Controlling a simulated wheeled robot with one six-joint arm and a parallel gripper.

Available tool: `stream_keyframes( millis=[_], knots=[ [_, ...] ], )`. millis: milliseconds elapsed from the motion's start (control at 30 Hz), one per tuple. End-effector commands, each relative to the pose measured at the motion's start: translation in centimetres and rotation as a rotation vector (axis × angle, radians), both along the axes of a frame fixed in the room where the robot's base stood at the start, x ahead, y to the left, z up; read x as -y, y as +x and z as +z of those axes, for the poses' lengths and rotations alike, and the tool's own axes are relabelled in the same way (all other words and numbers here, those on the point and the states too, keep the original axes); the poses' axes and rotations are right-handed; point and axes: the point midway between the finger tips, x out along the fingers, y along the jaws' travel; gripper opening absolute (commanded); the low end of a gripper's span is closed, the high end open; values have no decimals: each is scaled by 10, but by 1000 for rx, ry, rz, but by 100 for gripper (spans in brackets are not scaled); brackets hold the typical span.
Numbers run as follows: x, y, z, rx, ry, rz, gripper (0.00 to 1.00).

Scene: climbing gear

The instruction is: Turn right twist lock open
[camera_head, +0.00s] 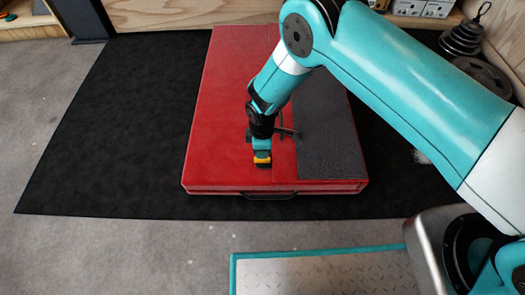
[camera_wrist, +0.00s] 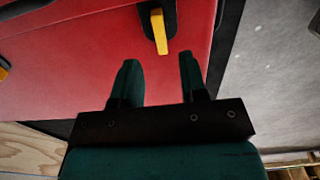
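A twist lock with a yellow lever on a black base (camera_wrist: 160,32) sits on the red pad (camera_wrist: 90,45) in the wrist view. It lies just beyond my fingertips and roughly in line with the gap. Part of a second yellow lever (camera_wrist: 3,70) shows at the left edge. My gripper (camera_wrist: 158,62) is open, its two dark fingers apart with nothing between them. In the head view my gripper (camera_head: 261,145) is over the pad's near half, and a yellow and black lock (camera_head: 262,158) shows at its tip. My arm hides part of the pad there.
The red pad (camera_head: 222,120) has a dark grey strip (camera_head: 325,130) on its right side and a handle (camera_head: 268,196) at its near edge. It lies on a black mat (camera_head: 120,130). Weight plates (camera_head: 463,38) stand at the far right. Grey floor is clear at left.

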Motion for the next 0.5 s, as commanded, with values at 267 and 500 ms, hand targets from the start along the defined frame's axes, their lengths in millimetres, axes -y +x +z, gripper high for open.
stream_keyframes(
  millis=[267,500],
  knots=[
    [0,0,75,1,1,1,39],
    [0,0,105,-1,0,1,39]
  ],
)
